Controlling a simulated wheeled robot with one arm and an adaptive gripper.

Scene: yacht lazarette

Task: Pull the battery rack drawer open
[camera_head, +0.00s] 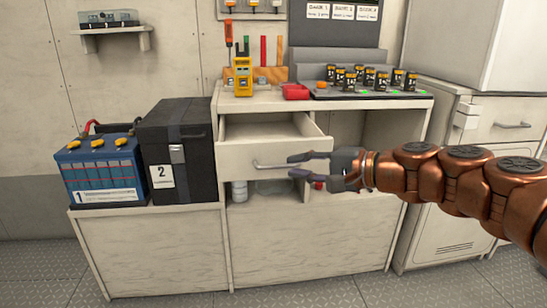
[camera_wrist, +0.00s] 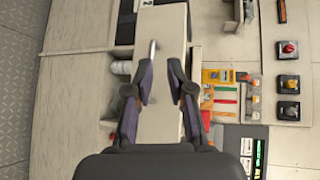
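The drawer (camera_head: 262,157) in the cream workbench is pulled partly out, with its inside showing from above and looking empty. Its pale bar handle (camera_head: 270,166) is on the front face; it also shows in the wrist view (camera_wrist: 152,50). My gripper (camera_head: 292,166) is open in front of the drawer, at the right end of the handle. In the wrist view my gripper's two dark fingers (camera_wrist: 161,70) are spread apart, with the handle beyond their tips, nearer the left finger. I see nothing held. Whether a finger touches the handle, I cannot tell.
A blue battery (camera_head: 102,172) and a black box marked 2 (camera_head: 178,160) stand on the left counter. A cabinet (camera_head: 450,220) stands right. The floor (camera_head: 300,292) in front is clear.

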